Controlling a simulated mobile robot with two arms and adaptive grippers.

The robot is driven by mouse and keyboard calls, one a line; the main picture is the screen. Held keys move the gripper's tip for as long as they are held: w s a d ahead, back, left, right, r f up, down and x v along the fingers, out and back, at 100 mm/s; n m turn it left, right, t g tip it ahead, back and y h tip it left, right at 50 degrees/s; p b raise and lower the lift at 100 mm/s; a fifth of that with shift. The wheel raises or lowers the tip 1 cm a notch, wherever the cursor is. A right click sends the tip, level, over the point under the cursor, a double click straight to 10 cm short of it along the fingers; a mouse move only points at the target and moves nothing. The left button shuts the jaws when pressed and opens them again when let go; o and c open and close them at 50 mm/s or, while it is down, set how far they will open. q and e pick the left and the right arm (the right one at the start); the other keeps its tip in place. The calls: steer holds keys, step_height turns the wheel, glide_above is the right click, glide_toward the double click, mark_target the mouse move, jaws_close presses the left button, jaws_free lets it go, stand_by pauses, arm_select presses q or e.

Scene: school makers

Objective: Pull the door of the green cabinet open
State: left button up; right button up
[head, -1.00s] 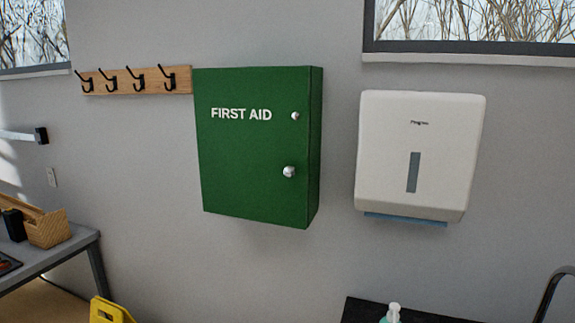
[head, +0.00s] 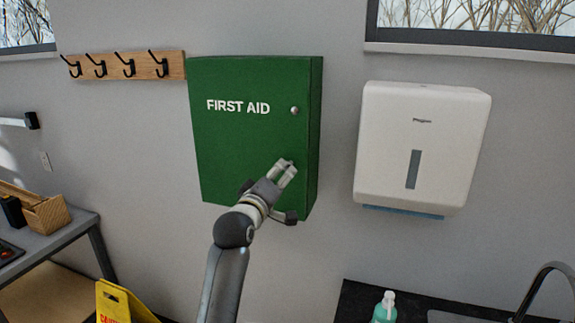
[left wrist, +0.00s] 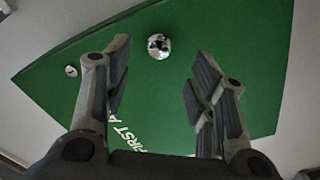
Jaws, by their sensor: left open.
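The green cabinet (head: 230,140), marked FIRST AID, hangs on the grey wall with its door shut. A small silver lock (head: 295,111) sits near the door's right edge. My left gripper (head: 286,170) is in front of the lower right of the door and hides the round knob in the head view. In the left wrist view the green door fills much of the picture, and the silver knob (left wrist: 158,46) shows between and beyond the open fingers of my left gripper (left wrist: 160,80). The fingers look apart from the knob. My right gripper is not in view.
A white towel dispenser (head: 422,150) hangs to the right of the cabinet. A wooden hook rail (head: 115,66) is at its left. Below are a dark counter with a soap bottle (head: 384,307), a yellow caution sign (head: 122,303) and a grey table (head: 75,228).

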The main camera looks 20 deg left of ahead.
mark_target(287, 168)
arm_select(q)
steer(key=w+p, duration=0.1)
steer(key=w, duration=0.4)
steer(key=shift+w+d+r+p, duration=0.1)
steer(key=shift+w+r+p, duration=0.05)
steer(key=shift+p, duration=0.25)
steer(key=shift+w, duration=0.95)
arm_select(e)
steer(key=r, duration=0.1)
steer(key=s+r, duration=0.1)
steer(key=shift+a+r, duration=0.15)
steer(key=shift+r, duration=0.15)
arm_select(q)
steer(key=shift+c, duration=0.4)
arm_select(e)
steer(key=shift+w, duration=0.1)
arm_select(q)
jaws_close()
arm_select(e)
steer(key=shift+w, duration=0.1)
